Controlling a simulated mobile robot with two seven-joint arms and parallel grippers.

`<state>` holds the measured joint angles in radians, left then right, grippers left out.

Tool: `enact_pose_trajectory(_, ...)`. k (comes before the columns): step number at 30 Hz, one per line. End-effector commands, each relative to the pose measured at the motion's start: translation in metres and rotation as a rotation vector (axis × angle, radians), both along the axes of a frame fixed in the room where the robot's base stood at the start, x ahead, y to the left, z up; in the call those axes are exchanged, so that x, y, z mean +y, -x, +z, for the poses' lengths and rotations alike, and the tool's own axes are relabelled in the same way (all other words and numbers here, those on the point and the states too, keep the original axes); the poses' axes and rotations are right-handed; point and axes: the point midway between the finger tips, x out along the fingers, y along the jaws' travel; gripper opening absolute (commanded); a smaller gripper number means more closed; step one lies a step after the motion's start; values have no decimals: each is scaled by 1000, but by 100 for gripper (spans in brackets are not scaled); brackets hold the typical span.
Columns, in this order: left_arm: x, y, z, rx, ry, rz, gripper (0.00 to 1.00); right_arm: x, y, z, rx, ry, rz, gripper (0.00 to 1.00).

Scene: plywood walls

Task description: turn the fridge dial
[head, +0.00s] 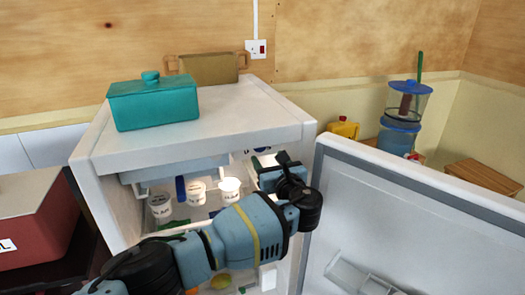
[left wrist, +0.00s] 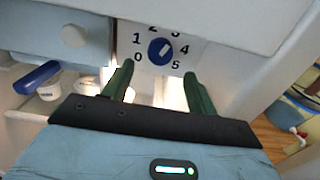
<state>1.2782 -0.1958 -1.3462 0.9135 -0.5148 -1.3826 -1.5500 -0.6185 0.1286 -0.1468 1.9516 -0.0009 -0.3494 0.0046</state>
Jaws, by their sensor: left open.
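The fridge (head: 210,128) stands with its door (head: 420,225) swung open to the right. The fridge dial (left wrist: 160,51) is a round blue knob with a light pointer mark, ringed by printed numbers, on a white panel inside, in the left wrist view. My left gripper (left wrist: 160,80) is open, with its green fingers apart just below and to either side of the dial; I see no contact with it. In the head view my left gripper (head: 275,172) reaches into the upper right of the fridge opening, and its fingers and most of the dial are hidden. My right gripper is not in view.
White tubs (head: 196,190) and other food stand on the shelf inside the fridge. A teal lidded box (head: 152,100) and a brown container (head: 209,68) sit on top. A red box (head: 35,220) is at left; a blue blender (head: 402,120) stands behind the door.

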Motion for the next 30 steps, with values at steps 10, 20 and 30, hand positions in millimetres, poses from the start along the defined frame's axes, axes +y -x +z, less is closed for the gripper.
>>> enact_pose_trajectory(10, 12, -37, -1, 1, -1, 1, 58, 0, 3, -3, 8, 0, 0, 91)
enact_pose_trajectory(20, 17, -53, -1, 1, 0, -1, 58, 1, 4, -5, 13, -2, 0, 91)
enact_pose_trajectory(30, 18, -54, 0, 1, 1, -1, 58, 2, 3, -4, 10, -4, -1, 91)
